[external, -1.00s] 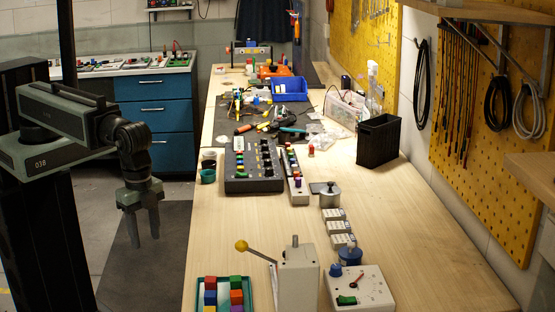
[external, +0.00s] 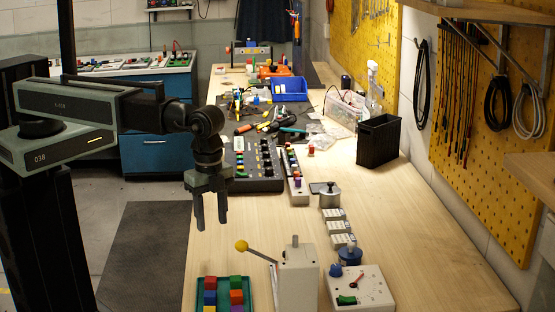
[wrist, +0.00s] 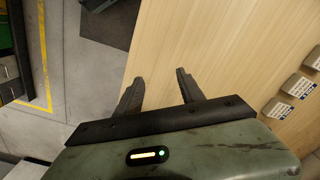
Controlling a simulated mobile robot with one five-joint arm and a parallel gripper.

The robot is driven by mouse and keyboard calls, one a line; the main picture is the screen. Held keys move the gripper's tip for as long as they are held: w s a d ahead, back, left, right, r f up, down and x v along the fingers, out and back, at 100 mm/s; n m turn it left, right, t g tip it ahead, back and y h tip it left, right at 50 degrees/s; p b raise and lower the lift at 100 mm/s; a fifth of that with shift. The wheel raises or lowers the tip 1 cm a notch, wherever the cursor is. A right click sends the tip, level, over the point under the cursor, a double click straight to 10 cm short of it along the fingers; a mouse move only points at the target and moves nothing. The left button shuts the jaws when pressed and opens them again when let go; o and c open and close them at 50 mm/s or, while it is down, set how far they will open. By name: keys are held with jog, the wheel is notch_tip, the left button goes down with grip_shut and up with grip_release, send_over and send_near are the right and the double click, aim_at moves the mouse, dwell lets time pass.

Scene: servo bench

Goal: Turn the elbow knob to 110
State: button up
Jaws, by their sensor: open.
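My gripper (external: 211,222) hangs open and empty over the left edge of the wooden bench, fingers pointing down. In the wrist view my gripper (wrist: 158,78) shows two spread fingers with bare wood between them. A black control panel (external: 262,185) with rows of small coloured knobs lies behind my gripper and is partly hidden by it. A grey box (external: 372,296) with a dial, a red needle and a green switch stands at the front right, with a blue knob (external: 350,254) by its back edge. No label marking the elbow knob is readable, so I cannot tell which it is.
A lever box (external: 297,280) with a yellow-balled lever and a teal tray (external: 249,296) of coloured blocks stand in front. Several small grey boxes (external: 339,227) line the middle. A black bin (external: 378,142) stands at right.

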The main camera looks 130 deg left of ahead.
jog(key=a+r+n+p, duration=0.2)
jog(key=a, duration=1.4)
notch_tip(320, 180, up, 4)
jog(key=n+p, duration=0.3)
jog(key=n, duration=0.3)
send_over(266, 152)
jog(key=shift+w+d, duration=0.15)
jog(key=shift+s, duration=0.2)
notch_tip(266, 152, down, 8)
jog(key=b, duration=0.8)
jog(key=shift+w+f, duration=0.1)
grip_shut()
